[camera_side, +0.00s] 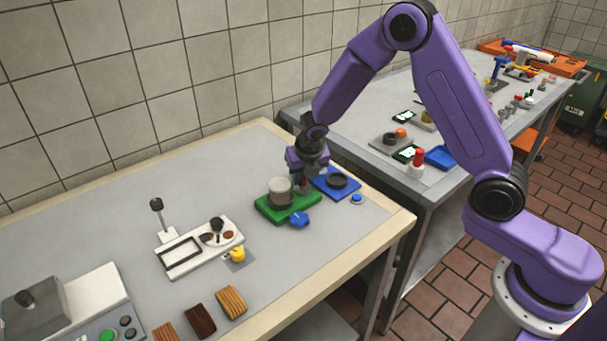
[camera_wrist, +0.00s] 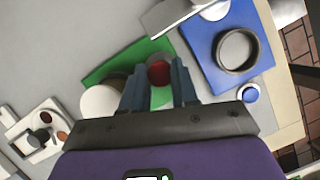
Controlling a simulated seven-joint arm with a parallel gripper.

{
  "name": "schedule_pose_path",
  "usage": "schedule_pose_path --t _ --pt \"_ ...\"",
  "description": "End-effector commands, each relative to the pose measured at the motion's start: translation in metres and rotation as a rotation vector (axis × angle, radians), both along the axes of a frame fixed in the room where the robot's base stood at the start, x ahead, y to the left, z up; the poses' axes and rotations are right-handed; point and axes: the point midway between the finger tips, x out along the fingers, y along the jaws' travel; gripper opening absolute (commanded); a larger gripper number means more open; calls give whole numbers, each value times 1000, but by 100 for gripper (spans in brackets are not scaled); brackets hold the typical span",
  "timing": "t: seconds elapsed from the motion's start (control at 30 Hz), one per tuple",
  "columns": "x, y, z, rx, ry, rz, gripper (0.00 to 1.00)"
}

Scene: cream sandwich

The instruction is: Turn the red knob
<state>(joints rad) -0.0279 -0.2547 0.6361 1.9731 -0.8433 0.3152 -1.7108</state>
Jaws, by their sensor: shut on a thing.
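The red knob (camera_wrist: 158,73) shows in the wrist view as a small round red top between the two fingers of my gripper (camera_wrist: 158,80). It is on or beside the green base (camera_wrist: 108,69). In the side view my gripper (camera_side: 304,178) points down at the right part of the green base (camera_side: 272,214), and its fingers mostly hide the knob. The fingers are shut on the red knob. A pale round container (camera_side: 280,192) stands on the green base, left of my gripper.
A blue plate (camera_side: 326,193) with a dark ring (camera_side: 337,181) lies close on the right. A blue knob (camera_side: 299,220) is at the green base's front, and a blue button (camera_side: 357,198) is near the table edge. A white tray (camera_side: 187,265) stands to the left.

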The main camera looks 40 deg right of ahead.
Motion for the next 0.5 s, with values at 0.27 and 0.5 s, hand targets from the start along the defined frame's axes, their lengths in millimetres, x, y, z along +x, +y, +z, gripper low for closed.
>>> schedule_pose_path --t 0.27,0.5 --pt "1 2 0 -1 -1 -263 0" --pt "2 3 0 0 -1 -491 0"
